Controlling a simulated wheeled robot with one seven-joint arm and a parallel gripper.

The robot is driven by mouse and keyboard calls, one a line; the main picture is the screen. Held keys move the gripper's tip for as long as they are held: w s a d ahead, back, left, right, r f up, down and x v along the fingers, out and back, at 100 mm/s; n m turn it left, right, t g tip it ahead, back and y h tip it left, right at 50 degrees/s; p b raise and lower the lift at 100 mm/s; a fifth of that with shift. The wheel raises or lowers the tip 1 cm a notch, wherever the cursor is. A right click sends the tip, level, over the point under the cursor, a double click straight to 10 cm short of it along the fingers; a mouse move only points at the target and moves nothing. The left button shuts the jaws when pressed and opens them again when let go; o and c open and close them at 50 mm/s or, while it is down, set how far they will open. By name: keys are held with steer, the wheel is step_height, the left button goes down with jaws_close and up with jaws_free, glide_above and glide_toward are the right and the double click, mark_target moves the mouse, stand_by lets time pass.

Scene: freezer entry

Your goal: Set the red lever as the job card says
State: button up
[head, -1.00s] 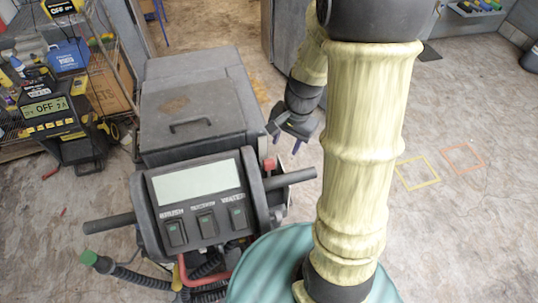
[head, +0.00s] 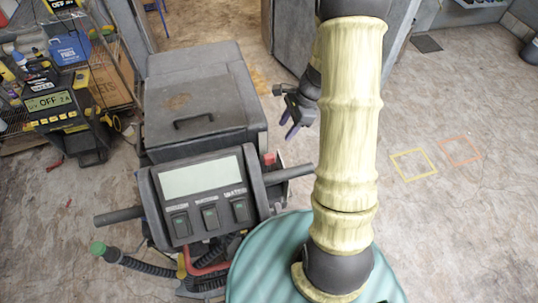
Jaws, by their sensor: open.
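A floor-cleaning machine stands in front of me with a grey control panel (head: 203,190). A small red block (head: 269,158), perhaps the end of the red lever, shows at the panel's upper right corner; the rest of it is hidden. A red curved bar (head: 207,267) sits low under the panel among hoses, and I cannot tell if it is the lever. My gripper (head: 293,130), dark with purple fingertips, is open and empty. It is in the air right of the machine, above the red block in the picture, apart from it. I see no readable job card.
A dark handle bar (head: 290,173) sticks out on the machine's right and another (head: 118,216) on its left. A grey lidded tank (head: 200,95) is behind the panel. A shelf with a yellow-black charger (head: 55,105) is at left. Open floor with taped squares (head: 413,164) is at right.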

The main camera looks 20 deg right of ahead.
mark_target(269, 155)
steer(key=p+x, duration=0.1)
steer(key=x, duration=1.4)
steer(key=shift+a+f, duration=0.15)
jaws_close()
